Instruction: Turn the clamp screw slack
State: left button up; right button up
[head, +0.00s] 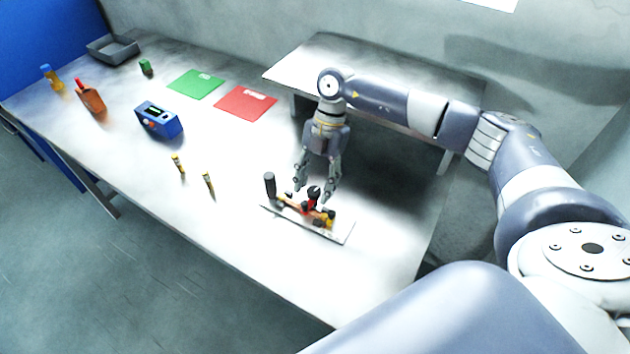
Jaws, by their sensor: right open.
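A small fixture on a pale base plate (340,232) stands near the table's right end. It carries a dark upright cylinder (269,185) at its left end, a red part with a black knob (313,193) in the middle, and yellow-brown parts at its right. The black knob looks like the clamp screw, but it is too small to be sure. My right gripper (314,196) points down over the fixture. Its fingers are open, one on each side of the black knob, and I cannot tell whether they touch it. My left gripper is out of view.
A blue device (159,120), two small yellow-black pieces, a green mat (195,84) and a red mat (245,103) lie to the left. Bottles (90,97), a green block (145,67) and a grey tray (112,49) stand farther off. The front right tabletop is clear.

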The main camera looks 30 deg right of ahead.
jog(key=shift+f, duration=0.2)
jog(key=shift+c, duration=0.9)
jog(key=c, duration=0.9)
jog(key=shift+a+f+n+g+h+b, duration=0.1)
jog(key=shift+n+g+h+b, duration=0.25)
jog(key=shift+n+b, duration=0.6)
jog(key=shift+n+g+h, duration=0.25)
jog(key=shift+n+h, duration=0.1)
jog(key=shift+n, duration=1)
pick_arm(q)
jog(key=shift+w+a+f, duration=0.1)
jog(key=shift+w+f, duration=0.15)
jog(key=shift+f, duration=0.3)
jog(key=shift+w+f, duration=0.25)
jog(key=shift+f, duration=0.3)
